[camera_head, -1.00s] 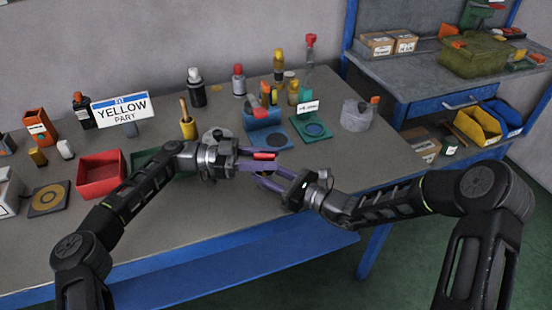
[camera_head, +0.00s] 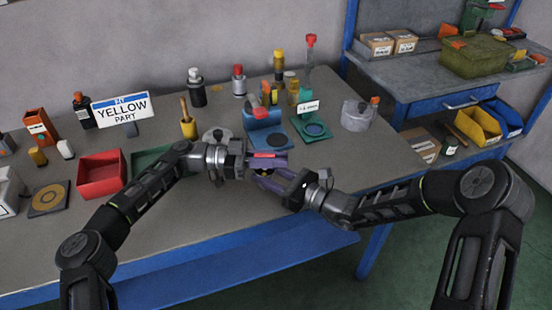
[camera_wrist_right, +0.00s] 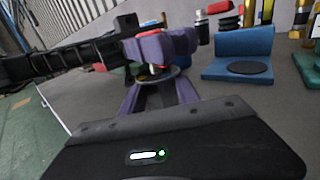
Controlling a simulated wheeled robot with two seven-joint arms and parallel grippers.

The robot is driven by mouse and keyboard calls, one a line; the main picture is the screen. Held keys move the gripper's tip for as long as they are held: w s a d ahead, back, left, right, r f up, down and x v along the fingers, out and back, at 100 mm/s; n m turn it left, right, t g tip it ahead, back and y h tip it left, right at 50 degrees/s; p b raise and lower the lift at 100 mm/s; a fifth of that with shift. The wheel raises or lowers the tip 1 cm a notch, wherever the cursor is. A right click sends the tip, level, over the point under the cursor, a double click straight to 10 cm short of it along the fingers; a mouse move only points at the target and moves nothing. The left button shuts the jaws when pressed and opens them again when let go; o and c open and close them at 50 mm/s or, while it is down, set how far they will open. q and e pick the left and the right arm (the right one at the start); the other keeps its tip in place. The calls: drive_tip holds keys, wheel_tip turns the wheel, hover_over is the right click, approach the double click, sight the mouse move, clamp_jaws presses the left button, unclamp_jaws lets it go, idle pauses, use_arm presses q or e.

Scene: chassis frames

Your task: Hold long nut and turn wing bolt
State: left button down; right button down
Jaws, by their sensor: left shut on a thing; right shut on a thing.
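My left gripper (camera_head: 270,160) has purple fingers shut on a slim red piece (camera_head: 268,155) above the front of the bench. My right gripper (camera_head: 264,180) is close in front of and just below it, its purple fingers converging toward the left fingertips. In the right wrist view, a dark round piece (camera_wrist_right: 157,77) sits at the right fingertips, directly below the left gripper's purple fingers (camera_wrist_right: 160,44). I cannot tell which held part is the long nut and which the wing bolt; the fingers hide most of both.
Behind the grippers stand a blue holder (camera_head: 264,138) and a green mat (camera_head: 311,128). A red bin (camera_head: 101,174) and a "YELLOW PART" sign (camera_head: 121,109) are at left. A grey round container (camera_head: 358,116) stands at right. The bench's right front surface is clear.

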use_arm(q)
drive_tip(key=shift+g, duration=0.3)
drive_tip(key=shift+s+a+m+g, duration=0.1)
drive_tip(key=shift+s+m+g, duration=0.05)
drive_tip(key=shift+m+g, duration=0.7)
drive_tip(key=c, duration=1.5)
unclamp_jaws()
drive_tip(key=shift+o, duration=0.2)
drive_tip(key=shift+r, duration=0.1)
wheel_tip(320, 180, up, 10)
